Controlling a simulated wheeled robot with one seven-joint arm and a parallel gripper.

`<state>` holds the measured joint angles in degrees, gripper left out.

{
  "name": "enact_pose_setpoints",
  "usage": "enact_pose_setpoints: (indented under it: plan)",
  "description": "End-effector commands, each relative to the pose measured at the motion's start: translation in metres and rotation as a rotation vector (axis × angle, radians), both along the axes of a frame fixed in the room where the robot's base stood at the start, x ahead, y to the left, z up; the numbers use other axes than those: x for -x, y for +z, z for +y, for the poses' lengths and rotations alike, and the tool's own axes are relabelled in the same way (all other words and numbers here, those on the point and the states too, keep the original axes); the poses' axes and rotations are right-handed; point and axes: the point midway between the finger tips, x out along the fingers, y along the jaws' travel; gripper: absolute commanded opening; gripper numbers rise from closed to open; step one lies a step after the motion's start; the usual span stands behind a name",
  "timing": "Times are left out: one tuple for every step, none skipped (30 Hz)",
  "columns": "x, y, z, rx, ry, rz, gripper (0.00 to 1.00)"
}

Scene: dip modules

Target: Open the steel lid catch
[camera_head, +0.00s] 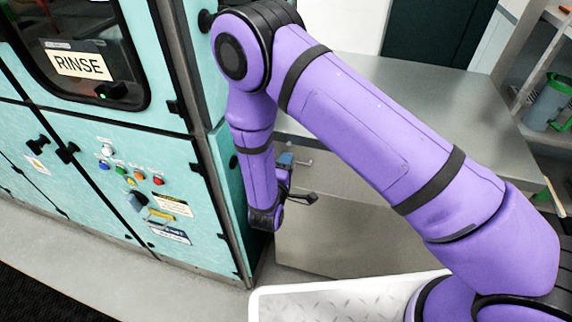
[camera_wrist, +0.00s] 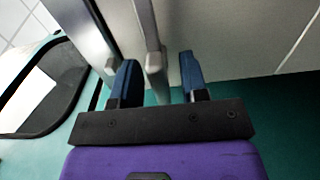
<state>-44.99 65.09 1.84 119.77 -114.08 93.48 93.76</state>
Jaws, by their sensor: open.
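My gripper (camera_wrist: 158,66) is open, with its two blue fingers apart. In the wrist view a pale steel bar with a rounded end (camera_wrist: 155,62), which looks like the lid catch, shows between the fingers. I cannot tell whether either finger touches it. In the head view my gripper (camera_head: 297,180) is at the end of my purple arm, low between the teal machine and the steel cabinet. A small metal handle-like piece (camera_head: 304,162) shows beside it there. My arm hides part of this area.
The teal machine (camera_head: 90,130) with a RINSE label and coloured buttons stands at the left. A steel cabinet (camera_head: 430,105) with a bare top stands behind my arm. A white-rimmed tray (camera_head: 330,290) lies in front. Shelving with a green container (camera_head: 548,103) is at the far right.

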Motion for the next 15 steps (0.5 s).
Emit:
enact_pose_setpoints:
  plan:
    - [0.0, 0.0001, 0.0001, 0.0, 0.0, 0.0, 0.4]
    - [0.0001, 0.0001, 0.0001, 0.0, 0.0, 0.0, 0.4]
    - [0.0001, 0.0001, 0.0001, 0.0, 0.0, 0.0, 0.4]
    - [0.0001, 0.0001, 0.0001, 0.0, 0.0, 0.0, 0.36]
    - [0.0002, 0.0001, 0.0002, 0.0, 0.0, 0.0, 0.29]
    - [0.0002, 0.0001, 0.0002, 0.0, 0.0, 0.0, 0.2]
    - [0.0002, 0.0001, 0.0002, 0.0, 0.0, 0.0, 0.13]
    - [0.0002, 0.0001, 0.0002, 0.0, 0.0, 0.0, 0.06]
    - [0.0002, 0.0001, 0.0002, 0.0, 0.0, 0.0, 0.0]
    - [0.0002, 0.0001, 0.0002, 0.0, 0.0, 0.0, 0.0]
    - [0.0002, 0.0001, 0.0002, 0.0, 0.0, 0.0, 0.0]
    - [0.0003, 0.0001, 0.0002, 0.0, 0.0, 0.0, 0.0]
    - [0.0003, 0.0001, 0.0002, 0.0, 0.0, 0.0, 0.0]
    - [0.0003, 0.0001, 0.0003, 0.002, 0.0, 0.001, 0.0]
    - [0.0005, 0.0, 0.0005, 0.009, 0.001, 0.003, 0.0]
